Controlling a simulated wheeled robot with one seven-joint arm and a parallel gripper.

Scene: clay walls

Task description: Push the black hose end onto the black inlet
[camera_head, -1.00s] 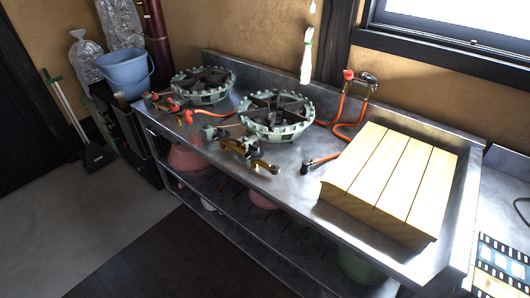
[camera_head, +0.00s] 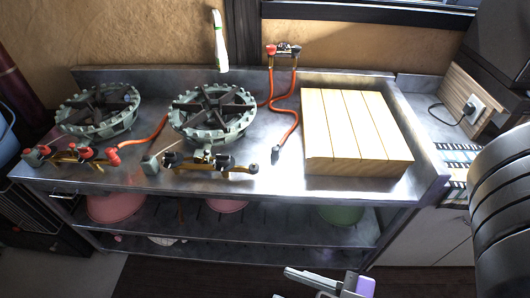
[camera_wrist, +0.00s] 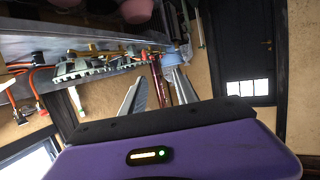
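The black hose end (camera_head: 276,153) lies on the steel counter at the end of an orange hose (camera_head: 292,122), between the right burner and the wooden box. A black inlet (camera_head: 252,168) shows at the right end of the brass pipe in front of the right burner (camera_head: 213,113). The hose end and inlet are apart, with a short gap of bare counter between. My gripper (camera_head: 330,280) is low at the front, below the counter's front edge, away from both. In the wrist view its two grey fingers (camera_wrist: 158,92) are spread with nothing visible between them.
A slatted wooden box (camera_head: 355,125) stands on the counter to the right of the hose end. The left burner (camera_head: 98,110) has a red hose end (camera_head: 112,155) at its pipe. A wall tap (camera_head: 284,50) feeds the hoses.

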